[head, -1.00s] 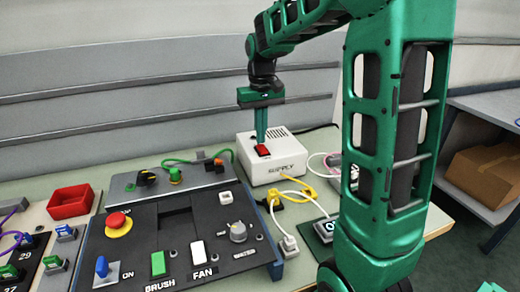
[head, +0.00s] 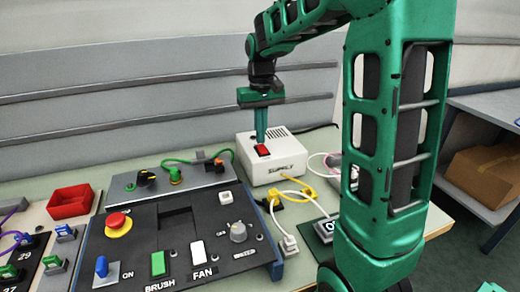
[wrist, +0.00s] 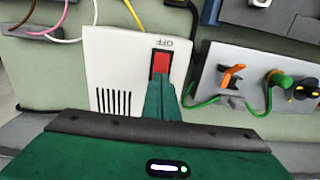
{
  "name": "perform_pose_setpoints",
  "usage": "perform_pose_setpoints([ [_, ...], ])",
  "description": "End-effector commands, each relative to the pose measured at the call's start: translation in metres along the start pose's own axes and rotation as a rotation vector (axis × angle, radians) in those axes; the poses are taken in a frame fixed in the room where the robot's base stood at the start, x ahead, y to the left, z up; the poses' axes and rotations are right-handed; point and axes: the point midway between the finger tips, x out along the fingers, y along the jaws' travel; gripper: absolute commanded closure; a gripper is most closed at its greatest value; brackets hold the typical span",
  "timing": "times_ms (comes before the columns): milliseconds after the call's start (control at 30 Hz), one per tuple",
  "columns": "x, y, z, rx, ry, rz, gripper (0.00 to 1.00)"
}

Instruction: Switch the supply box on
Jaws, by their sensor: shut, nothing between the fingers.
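The supply box (head: 279,167) is a white box marked SUPPLY at the back of the bench. Its red rocker switch (head: 262,150) is on top. In the wrist view the box (wrist: 107,55) shows vent slots and the word OFF beside the red switch (wrist: 161,62). My gripper (head: 261,140) is shut and points down, with its fingertips at the switch's back end. In the wrist view the fingertips (wrist: 161,82) overlap the end of the switch away from the OFF label. I cannot tell whether they press it.
A dark control panel (head: 135,250) with a red mushroom button (head: 117,221) and several switches stands left of the box. A red tray (head: 70,202) is farther left. Yellow and white cables with a plug (head: 289,243) lie in front of the box.

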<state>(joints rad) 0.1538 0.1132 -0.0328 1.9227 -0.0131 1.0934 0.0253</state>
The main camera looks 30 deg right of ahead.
Motion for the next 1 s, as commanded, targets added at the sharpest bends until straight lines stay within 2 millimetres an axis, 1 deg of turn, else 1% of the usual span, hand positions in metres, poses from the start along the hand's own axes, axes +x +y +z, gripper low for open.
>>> perform_pose_setpoints([
  [400,0.0002,0.0,0.0,0.0,0.0,0.0,1.0],
  [1000,0.008,-0.0001,0.0001,0.0,-0.001,0.0,1.0],
])
